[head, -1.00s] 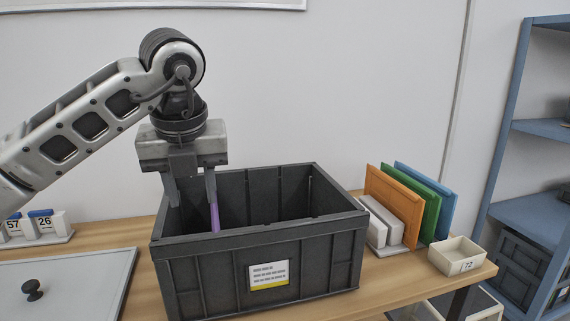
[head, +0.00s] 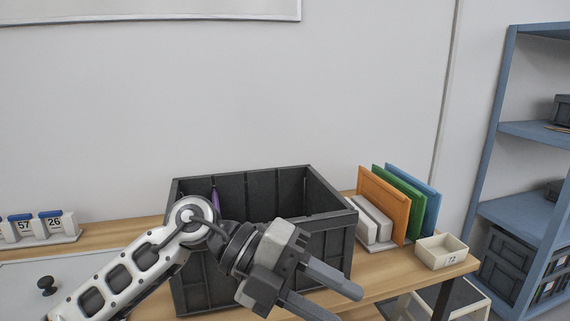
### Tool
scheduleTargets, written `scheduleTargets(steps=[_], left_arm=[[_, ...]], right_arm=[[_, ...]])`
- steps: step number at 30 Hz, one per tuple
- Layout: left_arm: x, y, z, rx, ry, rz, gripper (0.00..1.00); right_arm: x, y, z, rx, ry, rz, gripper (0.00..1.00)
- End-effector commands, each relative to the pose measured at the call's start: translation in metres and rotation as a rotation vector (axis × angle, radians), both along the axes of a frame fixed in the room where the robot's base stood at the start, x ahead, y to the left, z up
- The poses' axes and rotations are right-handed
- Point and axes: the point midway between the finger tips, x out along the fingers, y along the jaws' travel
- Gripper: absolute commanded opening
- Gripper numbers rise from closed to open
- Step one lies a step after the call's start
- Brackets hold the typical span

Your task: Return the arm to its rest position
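My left gripper (head: 331,292) is in front of the dark grey crate (head: 335,260), low in the head view. Its two fingers point to the lower right and stand apart, with nothing visible between them. My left arm comes in from the lower left and hides much of the crate's front wall and its label. A purple thing (head: 215,200) shows inside the crate near its left end, mostly hidden. My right gripper is not in view.
A rack holds orange (head: 383,205), green and blue panels right of the crate. Numbered blocks (head: 50,223) stand at the left beside a grey board with a black knob (head: 46,286). A blue shelf (head: 500,130) stands right.

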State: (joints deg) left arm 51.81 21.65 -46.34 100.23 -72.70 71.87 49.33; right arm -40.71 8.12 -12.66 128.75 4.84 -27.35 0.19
Motion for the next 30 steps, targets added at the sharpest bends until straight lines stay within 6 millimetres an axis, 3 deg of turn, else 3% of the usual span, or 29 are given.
scheduleTargets(steps=[2,5,8,10,14,17,21,24,27,30], left_arm=[[-0.015,-0.013,0.022,-0.275,0.147,0.042,0.40],[-0.011,-0.009,0.047,-0.577,0.322,0.177,0.40],[0.009,0.012,0.055,-0.821,0.507,0.391,0.40],[0.028,0.036,0.045,-0.946,0.641,0.581,0.40],[0.051,0.088,-0.009,-1.064,0.898,0.988,0.40],[0.045,0.127,-0.073,-1.037,1.100,1.317,0.40],[0.005,0.165,-0.156,-0.885,1.337,1.675,0.40],[-0.031,0.180,-0.196,-0.755,1.465,1.838,0.40],[-0.059,0.187,-0.220,-0.655,1.550,1.931,0.40],[-0.075,0.190,-0.232,-0.595,1.593,1.976,0.40]], right_arm=[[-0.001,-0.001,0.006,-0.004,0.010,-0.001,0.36],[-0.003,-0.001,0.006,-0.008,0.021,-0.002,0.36],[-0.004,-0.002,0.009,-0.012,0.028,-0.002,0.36],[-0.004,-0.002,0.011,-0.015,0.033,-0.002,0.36],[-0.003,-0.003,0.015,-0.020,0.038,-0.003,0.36],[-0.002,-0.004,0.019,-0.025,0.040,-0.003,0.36],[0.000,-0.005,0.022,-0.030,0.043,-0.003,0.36],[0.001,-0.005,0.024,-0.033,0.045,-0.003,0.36],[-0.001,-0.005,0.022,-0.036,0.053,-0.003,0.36],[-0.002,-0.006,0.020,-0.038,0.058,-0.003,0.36]])
